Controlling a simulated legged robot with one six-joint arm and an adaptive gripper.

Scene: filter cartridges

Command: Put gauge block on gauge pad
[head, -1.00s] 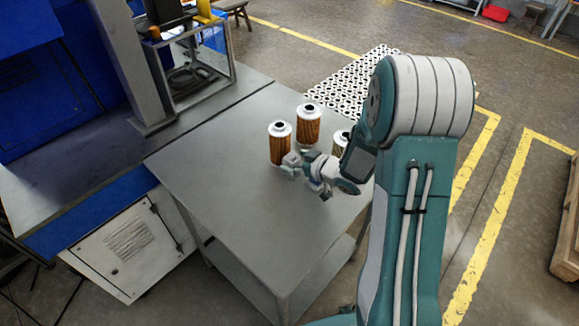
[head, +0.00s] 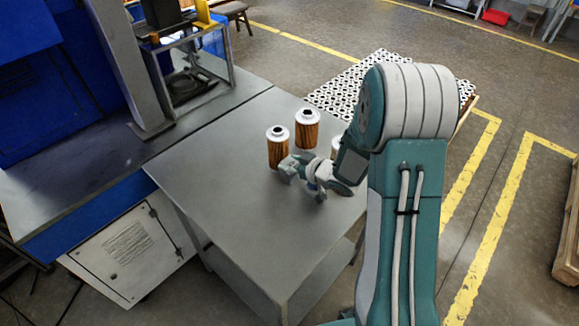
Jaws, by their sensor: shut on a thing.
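My gripper (head: 288,170) is low over the grey table, just in front of the left filter cartridge (head: 278,150). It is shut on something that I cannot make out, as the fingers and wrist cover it. I cannot pick out a gauge block or a gauge pad in the head view. Whether the gripper touches the left cartridge is too small to tell.
A second orange-brown cartridge (head: 307,132) stands behind the first. A third (head: 336,147) is partly hidden by my arm. The grey table (head: 225,205) is clear at left and front. A machine with an open frame (head: 190,75) stands at the back left.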

